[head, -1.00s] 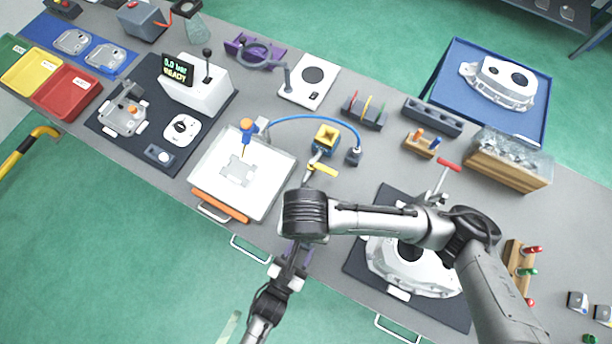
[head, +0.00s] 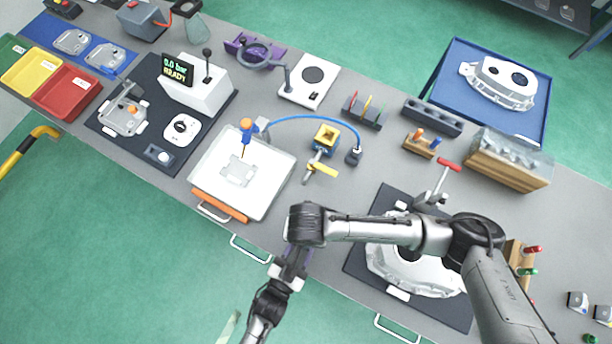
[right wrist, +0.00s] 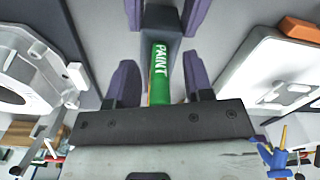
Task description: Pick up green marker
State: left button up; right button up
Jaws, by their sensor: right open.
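The green marker (right wrist: 160,82), lettered PAINT, shows in the right wrist view. Its upper end meets a grey block between the purple fingers of my left gripper (right wrist: 163,18), which look shut on it. My right gripper (right wrist: 160,66) is open, its two purple fingers on either side of the marker with gaps to both. In the head view the left gripper (head: 298,254) shows only in part, near the table's front edge. The right gripper and the marker are hidden there beneath my right wrist.
A white tray (head: 272,188) with an orange handle lies left of the grippers. A large casting (head: 385,268) on a dark mat lies to the right. A yellow-handled clamp (head: 322,168) and a blue hose (head: 313,118) stand behind. Floor is open in front.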

jog(key=shift+c, duration=0.2)
grip_shut()
dwell(0.3)
notch_tip(320, 180, up, 10)
dwell(0.6)
pick_arm(q)
jog(key=o, duration=1)
